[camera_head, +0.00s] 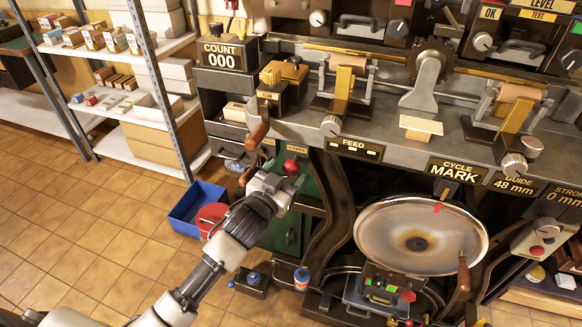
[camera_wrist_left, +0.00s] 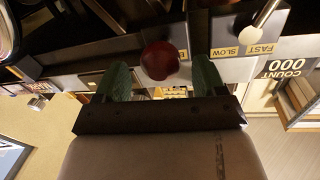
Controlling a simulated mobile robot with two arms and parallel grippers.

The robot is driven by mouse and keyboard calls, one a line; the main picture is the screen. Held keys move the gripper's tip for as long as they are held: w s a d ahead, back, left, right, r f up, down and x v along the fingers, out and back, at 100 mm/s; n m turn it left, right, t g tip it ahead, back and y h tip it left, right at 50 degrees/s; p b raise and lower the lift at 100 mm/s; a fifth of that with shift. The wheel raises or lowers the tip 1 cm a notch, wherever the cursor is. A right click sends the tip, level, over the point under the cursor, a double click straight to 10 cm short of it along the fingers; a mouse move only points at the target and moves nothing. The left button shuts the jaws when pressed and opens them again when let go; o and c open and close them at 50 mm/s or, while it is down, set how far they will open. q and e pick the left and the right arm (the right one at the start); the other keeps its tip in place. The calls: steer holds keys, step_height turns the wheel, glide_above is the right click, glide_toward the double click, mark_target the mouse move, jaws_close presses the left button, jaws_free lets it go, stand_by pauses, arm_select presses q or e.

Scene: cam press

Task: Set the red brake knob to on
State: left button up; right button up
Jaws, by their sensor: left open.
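The red brake knob (camera_head: 290,167) is a round red ball below the front edge of the machine bench, near a small yellow label that I cannot read. My left gripper (camera_head: 279,182) is just below and in front of it. In the left wrist view the red knob (camera_wrist_left: 160,60) shows between the two green fingertips of my open left gripper (camera_wrist_left: 161,72). A gap shows on each side of the ball. I cannot tell how deep the knob sits between the fingers. My right gripper is not in view.
A wooden-handled lever (camera_head: 258,134) hangs just above left of the gripper. A large round metal dish (camera_head: 421,238) stands to the right. A blue bin (camera_head: 190,208) is on the floor at left. The wrist view shows a SLOW/FAST plate (camera_wrist_left: 246,48) near the knob.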

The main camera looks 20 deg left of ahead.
arm_select(q)
steer(key=shift+w+d, duration=0.25)
steer(key=shift+w, duration=1)
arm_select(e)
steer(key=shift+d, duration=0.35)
arm_select(q)
steer(key=c, duration=1.3)
steer(key=shift+s+p, duration=0.3)
steer(key=shift+s, duration=0.05)
steer(key=s, duration=0.3)
steer(key=shift+s+p, duration=0.3)
steer(key=shift+p, duration=0.05)
steer(key=shift+w, duration=0.1)
steer(key=o, duration=1.3)
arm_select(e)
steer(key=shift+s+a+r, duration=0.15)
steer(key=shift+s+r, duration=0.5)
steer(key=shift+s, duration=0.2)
